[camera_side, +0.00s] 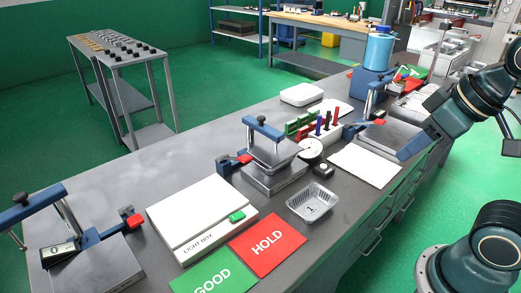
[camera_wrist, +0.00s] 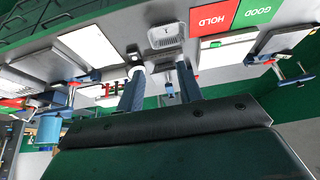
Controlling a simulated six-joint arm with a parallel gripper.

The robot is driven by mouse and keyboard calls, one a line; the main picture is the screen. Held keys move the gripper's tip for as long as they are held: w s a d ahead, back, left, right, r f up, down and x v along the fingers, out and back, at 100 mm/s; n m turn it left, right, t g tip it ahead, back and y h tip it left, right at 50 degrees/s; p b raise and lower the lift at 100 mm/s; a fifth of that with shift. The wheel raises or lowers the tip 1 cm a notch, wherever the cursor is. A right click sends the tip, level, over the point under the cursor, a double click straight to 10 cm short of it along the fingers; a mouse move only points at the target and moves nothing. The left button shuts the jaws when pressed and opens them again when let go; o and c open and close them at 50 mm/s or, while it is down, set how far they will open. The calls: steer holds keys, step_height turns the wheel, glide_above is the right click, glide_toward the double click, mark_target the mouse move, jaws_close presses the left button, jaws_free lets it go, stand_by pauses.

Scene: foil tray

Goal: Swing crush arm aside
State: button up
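The middle press station (camera_side: 275,177) has a blue-topped upper arm (camera_side: 264,128) on posts, with a plate lying over the lower metal block; a red tab (camera_side: 244,158) sits at its left. Similar stations stand at the left (camera_side: 90,268) and right (camera_side: 390,135). I cannot tell which one holds the named crush arm. A foil tray (camera_side: 313,203) lies on the bench right of the middle station; it also shows in the wrist view (camera_wrist: 165,36).
A light box (camera_side: 200,210), green GOOD card (camera_side: 212,275) and red HOLD card (camera_side: 268,243) lie in front. A round dial (camera_side: 310,150), colored markers and a white sheet (camera_side: 366,165) crowd the middle. A blue container (camera_side: 378,50) stands behind.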

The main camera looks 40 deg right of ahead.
mark_target(261, 117)
steer(key=shift+o, duration=1)
steer(key=w+d+r+m+g+h, duration=0.15)
steer(key=w+r, duration=0.25)
steer(key=w, duration=0.5)
steer(key=w+r+m+t, duration=0.1)
steer(key=w+r+m, duration=0.25)
steer(key=w, duration=0.65)
steer(key=w+a+f+m+g+h, duration=0.1)
steer(key=w+a+f+m, duration=0.1)
steer(key=w, duration=0.7)
steer(key=w+a+f+m+g, duration=0.1)
steer(key=w+a+f+m, duration=0.1)
steer(key=w, duration=0.7)
steer(key=shift+a+f+h, duration=0.2)
steer(key=shift+f+h, duration=0.15)
steer(key=shift+f, duration=0.1)
steer(key=shift+f, duration=0.2)
steer(key=x, duration=1.3)
steer(key=shift+w+d+f, duration=0.1)
steer(key=shift+w+f, duration=0.05)
steer(key=shift+f, duration=0.05)
